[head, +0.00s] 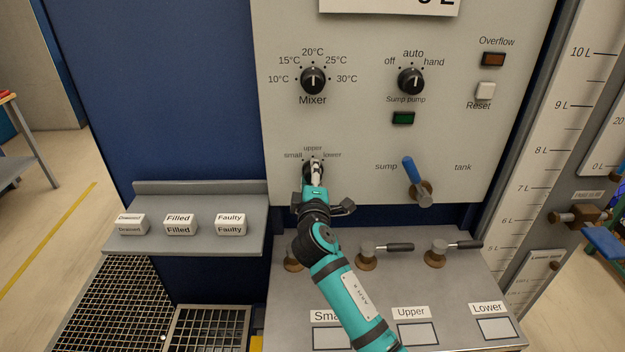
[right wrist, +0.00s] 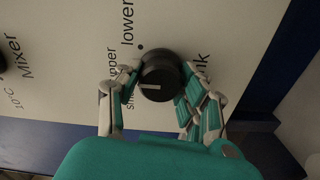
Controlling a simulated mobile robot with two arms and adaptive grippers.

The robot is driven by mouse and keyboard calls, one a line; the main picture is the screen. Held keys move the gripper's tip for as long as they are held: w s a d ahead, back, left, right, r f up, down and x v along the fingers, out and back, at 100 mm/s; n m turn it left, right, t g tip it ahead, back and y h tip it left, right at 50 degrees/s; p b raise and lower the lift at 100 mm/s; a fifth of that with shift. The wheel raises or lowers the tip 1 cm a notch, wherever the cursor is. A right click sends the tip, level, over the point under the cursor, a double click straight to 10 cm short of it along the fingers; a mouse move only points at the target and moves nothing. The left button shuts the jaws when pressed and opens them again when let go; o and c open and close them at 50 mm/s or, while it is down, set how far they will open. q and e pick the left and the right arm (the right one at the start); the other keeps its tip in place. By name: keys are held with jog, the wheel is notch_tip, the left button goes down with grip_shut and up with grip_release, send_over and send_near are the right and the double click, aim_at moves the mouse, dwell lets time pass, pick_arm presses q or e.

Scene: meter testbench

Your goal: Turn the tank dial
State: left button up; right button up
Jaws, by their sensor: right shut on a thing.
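The tank dial is a black round knob with a white pointer line, on the panel below the Mixer dial. In the head view it is almost wholly hidden by my right gripper (head: 315,172). The right wrist view shows the dial (right wrist: 160,76) between the two fingers of the right gripper (right wrist: 158,85), which are shut on its sides. In that view its white line points left, toward the "upper" label. The labels "small", "upper" and "lower" stand around it. My left gripper is in neither view.
To the right, a blue-handled sump/tank lever (head: 411,170) sticks out of the panel. Above are the Mixer dial (head: 313,80) and sump pump dial (head: 411,80). Below, several valves line a grey ledge (head: 390,290). A grey shelf (head: 160,244) at left holds label blocks.

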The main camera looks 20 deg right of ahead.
dwell(0.4)
jog(key=o, duration=1.2)
jog(key=v, duration=1.2)
